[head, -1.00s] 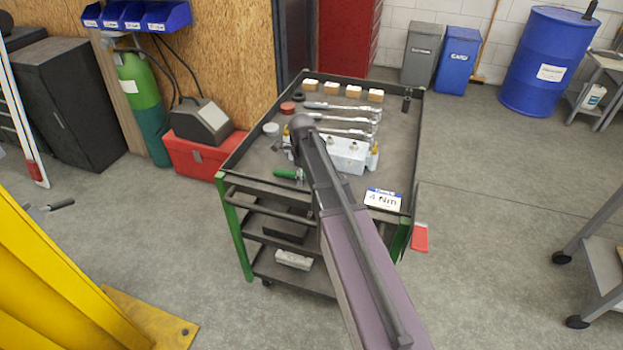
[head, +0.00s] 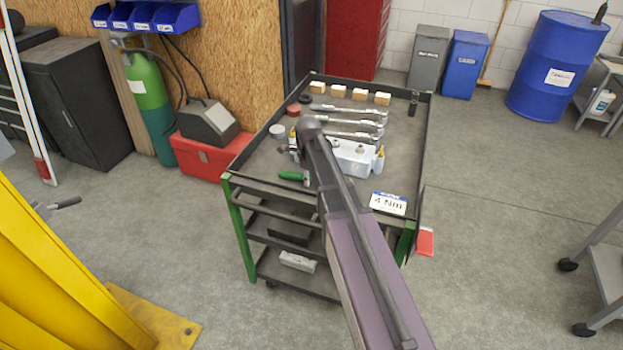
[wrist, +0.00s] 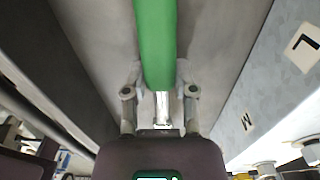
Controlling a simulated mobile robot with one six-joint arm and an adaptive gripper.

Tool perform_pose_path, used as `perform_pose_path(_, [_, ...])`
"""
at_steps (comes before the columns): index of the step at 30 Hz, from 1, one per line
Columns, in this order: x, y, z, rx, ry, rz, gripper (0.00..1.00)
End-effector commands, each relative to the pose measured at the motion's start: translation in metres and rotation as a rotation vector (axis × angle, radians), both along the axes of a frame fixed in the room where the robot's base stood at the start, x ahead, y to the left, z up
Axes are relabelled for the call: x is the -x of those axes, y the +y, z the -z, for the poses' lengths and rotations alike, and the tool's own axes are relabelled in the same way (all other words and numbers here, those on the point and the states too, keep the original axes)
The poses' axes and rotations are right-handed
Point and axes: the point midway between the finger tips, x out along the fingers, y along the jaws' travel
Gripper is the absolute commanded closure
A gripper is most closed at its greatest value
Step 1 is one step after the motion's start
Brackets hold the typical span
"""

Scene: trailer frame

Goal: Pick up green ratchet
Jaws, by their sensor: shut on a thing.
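The green ratchet (head: 292,175) is on or just above the grey top of the tool cart (head: 262,170), near its front left. In the wrist view the ratchet's green handle (wrist: 156,40) runs down the middle, with a shiny metal part below it. My gripper (wrist: 159,92) has a finger on each side of the ratchet and is shut on it. I cannot tell whether the ratchet is clear of the surface. In the head view my arm hides most of the gripper.
A pale box (head: 355,158) with yellow-tipped bottles stands right of the ratchet; its lettered side (wrist: 245,110) is close in the wrist view. Several wrenches (head: 350,122) and wooden blocks (head: 338,91) lie farther back. A "4 Nm" sign (head: 388,203) is at the front right.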

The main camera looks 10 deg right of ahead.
Motion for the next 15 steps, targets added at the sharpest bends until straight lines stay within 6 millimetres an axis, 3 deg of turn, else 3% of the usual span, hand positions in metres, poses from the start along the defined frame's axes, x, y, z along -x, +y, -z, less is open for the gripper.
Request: perform_pose_path(15, [0.0,0.0,-0.031,0.0,0.0,0.0,1.0])
